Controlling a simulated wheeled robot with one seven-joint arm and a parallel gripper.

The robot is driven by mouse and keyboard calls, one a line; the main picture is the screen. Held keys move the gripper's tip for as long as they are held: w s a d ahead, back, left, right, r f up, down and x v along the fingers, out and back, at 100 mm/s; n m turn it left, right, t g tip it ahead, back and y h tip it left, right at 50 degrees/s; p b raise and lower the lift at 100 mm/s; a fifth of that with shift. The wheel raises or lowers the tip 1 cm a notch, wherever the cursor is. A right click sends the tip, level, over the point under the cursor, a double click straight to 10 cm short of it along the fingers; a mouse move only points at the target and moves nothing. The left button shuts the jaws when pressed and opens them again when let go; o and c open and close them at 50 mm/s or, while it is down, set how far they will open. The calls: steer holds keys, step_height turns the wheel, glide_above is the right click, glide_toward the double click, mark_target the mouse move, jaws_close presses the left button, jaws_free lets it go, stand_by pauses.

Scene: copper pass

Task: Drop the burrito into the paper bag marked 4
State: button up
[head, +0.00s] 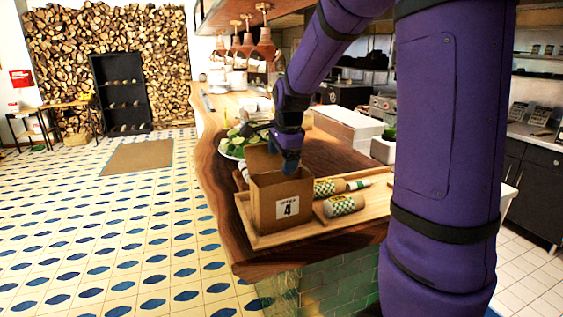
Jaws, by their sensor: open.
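The brown paper bag marked 4 (282,207) stands upright and open on a wooden tray (262,240) at the counter's near end. My gripper (289,167) points down over the bag's open top, at its rear right. It is open; its fingertips are small and partly hidden, and I see nothing held. One burrito in green-checked paper (344,205) lies on the tray to the right of the bag. A second checked wrap (329,187) lies behind it. The bag's inside is hidden.
A plate of green food (233,148) stands behind the bag on the wooden counter (215,185). White boxes (346,124) stand behind the tray. Copper lamps (263,48) hang further back. My upper arm covers the counter's right side.

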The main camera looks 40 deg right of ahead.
steer(key=v, duration=0.9)
steer(key=s+a+n+t, duration=0.1)
steer(key=s+a+n, duration=0.5)
steer(key=s+n, duration=0.4)
steer(key=s+a+n, duration=0.6)
steer(key=s+n, duration=0.4)
steer(key=s, duration=0.3)
steer(key=shift+a+r+t+y, duration=0.2)
steer(key=shift+t+y, duration=0.1)
steer(key=shift+t, duration=0.1)
steer(key=shift+s, duration=0.1)
